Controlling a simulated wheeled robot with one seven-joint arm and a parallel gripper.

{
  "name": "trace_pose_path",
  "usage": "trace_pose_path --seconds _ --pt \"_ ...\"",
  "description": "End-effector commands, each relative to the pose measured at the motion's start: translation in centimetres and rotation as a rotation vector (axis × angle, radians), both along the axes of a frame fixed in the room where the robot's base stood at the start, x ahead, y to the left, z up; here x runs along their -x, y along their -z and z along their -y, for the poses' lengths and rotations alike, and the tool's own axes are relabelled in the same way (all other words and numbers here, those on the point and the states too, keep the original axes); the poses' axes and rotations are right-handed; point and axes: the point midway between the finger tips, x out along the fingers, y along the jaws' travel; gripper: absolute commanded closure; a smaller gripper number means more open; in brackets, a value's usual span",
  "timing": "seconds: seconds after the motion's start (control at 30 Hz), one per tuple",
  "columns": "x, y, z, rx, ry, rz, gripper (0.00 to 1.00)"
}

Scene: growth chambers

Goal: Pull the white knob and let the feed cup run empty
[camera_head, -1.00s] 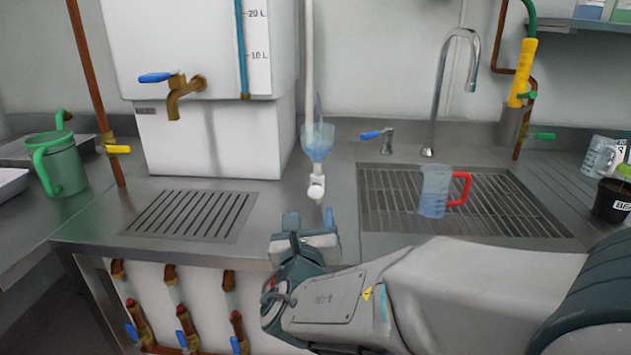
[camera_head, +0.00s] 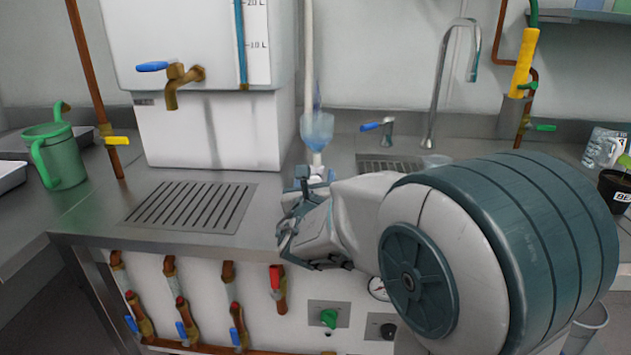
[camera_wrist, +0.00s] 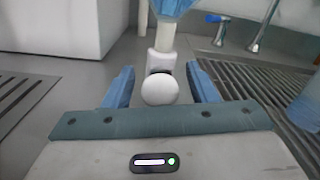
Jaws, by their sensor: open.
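The feed cup (camera_head: 317,127) is a clear cup with blue liquid, fixed at the end of a white vertical pipe above the counter. Its lower part also shows at the top of the wrist view (camera_wrist: 174,8). Below it a white outlet carries the round white knob (camera_wrist: 160,89), which faces my wrist camera. My gripper (camera_wrist: 160,88) is open, with one blue finger on each side of the knob and gaps showing between fingers and knob. In the head view my gripper (camera_head: 312,178) is just below the cup and largely hides the knob.
A white tank with a brass tap (camera_head: 184,85) stands to the left above a slotted drain (camera_head: 190,207). A green jug (camera_head: 58,155) is at far left. A metal faucet (camera_head: 446,90) rises at right. My arm covers most of the sink grate (camera_head: 385,166).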

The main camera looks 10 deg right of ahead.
Motion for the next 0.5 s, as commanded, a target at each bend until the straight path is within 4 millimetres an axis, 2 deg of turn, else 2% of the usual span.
trace_pose_path --seconds 0.03,0.2,0.5 --pt "0.02 0.0 -0.01 0.0 0.0 0.0 0.51" --pt "0.03 0.0 -0.02 0.0 0.0 0.0 0.98" --pt "0.99 0.1 -0.64 -0.002 -0.001 0.001 1.0"
